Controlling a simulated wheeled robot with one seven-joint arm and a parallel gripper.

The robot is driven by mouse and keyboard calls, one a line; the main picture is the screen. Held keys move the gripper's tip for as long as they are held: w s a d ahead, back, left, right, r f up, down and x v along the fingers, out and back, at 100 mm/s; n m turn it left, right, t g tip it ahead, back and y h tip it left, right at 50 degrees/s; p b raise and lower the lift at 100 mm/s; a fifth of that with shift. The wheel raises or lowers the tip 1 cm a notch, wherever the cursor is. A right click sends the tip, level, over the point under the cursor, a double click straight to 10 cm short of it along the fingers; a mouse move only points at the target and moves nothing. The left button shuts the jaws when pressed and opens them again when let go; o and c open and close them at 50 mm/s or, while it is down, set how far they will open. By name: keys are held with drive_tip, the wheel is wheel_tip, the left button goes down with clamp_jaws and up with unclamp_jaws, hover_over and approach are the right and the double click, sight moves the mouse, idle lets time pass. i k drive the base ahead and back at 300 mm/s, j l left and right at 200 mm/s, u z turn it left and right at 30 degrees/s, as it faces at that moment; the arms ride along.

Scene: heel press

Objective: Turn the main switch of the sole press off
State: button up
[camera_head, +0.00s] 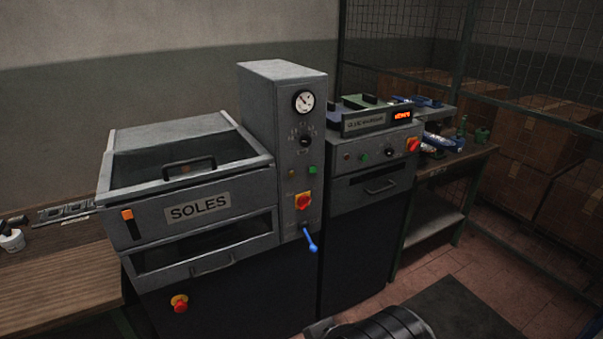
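The sole press (200,190) is a grey machine marked "SOLES" with a tall control column (262,140) on its right. A red rotary switch (303,200) on a yellow plate sits low on the column's front; its handle looks tilted, but its exact setting is too small to read. A blue lever (309,239) hangs just below it. A round gauge (304,100), a black dial (305,141) and small yellow, red and green lamps or buttons are above it. A dark rounded part of my arm shows at the bottom edge; my gripper's fingers are not in view.
A second grey machine (372,185) with a lit orange display and its own red-yellow switch (413,145) stands right of the press. A red mushroom button (180,303) is low on the press front. A wooden bench (60,285) is left; boxes (525,190) stand behind mesh at right.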

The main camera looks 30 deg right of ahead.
sight(306, 204)
drive_tip(key=i+l, duration=0.1)
drive_tip(key=i, duration=1.1)
drive_tip(key=l+z, duration=0.05)
